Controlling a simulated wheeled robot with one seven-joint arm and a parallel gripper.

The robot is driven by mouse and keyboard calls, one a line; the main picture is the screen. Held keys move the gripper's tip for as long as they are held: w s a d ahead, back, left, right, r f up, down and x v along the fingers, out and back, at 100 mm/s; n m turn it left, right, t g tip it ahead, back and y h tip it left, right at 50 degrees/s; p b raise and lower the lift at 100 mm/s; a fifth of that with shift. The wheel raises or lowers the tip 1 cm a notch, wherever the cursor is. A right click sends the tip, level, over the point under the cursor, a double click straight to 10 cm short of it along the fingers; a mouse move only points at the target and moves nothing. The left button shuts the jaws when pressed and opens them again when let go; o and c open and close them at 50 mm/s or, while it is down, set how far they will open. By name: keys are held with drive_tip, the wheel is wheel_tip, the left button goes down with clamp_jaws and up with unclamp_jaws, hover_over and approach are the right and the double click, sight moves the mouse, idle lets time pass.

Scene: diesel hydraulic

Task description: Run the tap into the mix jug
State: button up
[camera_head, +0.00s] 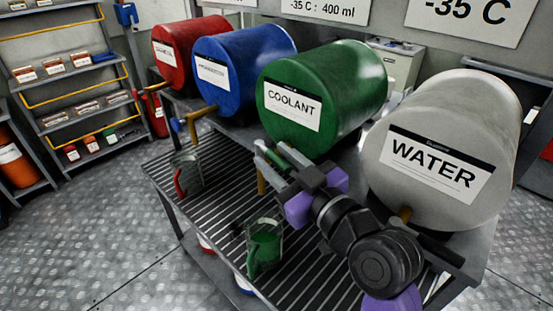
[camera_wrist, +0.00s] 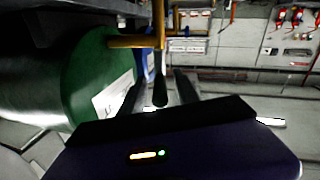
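The green COOLANT drum (camera_head: 325,85) lies on the rack, and its brass tap pipe (camera_head: 261,182) shows just below my gripper (camera_head: 273,157). In the wrist view, the brass pipe (camera_wrist: 130,42) leaves the green drum (camera_wrist: 85,75), and a dark tap lever (camera_wrist: 160,92) stands between my fingers. My gripper (camera_wrist: 160,92) is open, with gaps showing beside the lever. A clear jug with a green handle (camera_head: 265,245) stands on the slatted bench, below and in front of the coolant tap; green shows inside it. The white WATER drum (camera_head: 445,140) is at right, its tap partly hidden by my arm.
A red drum (camera_head: 190,55) and a blue drum (camera_head: 245,68) lie at left. A jug with a red handle (camera_head: 187,172) stands below the blue drum's tap. The slatted bench (camera_head: 215,215) has clear room between the jugs. Shelves (camera_head: 70,85) stand at far left.

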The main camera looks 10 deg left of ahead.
sight(291, 174)
drive_tip(key=shift+b+v, duration=0.9)
drive_tip(key=shift+v, duration=3)
drive_tip(key=shift+c, duration=0.5)
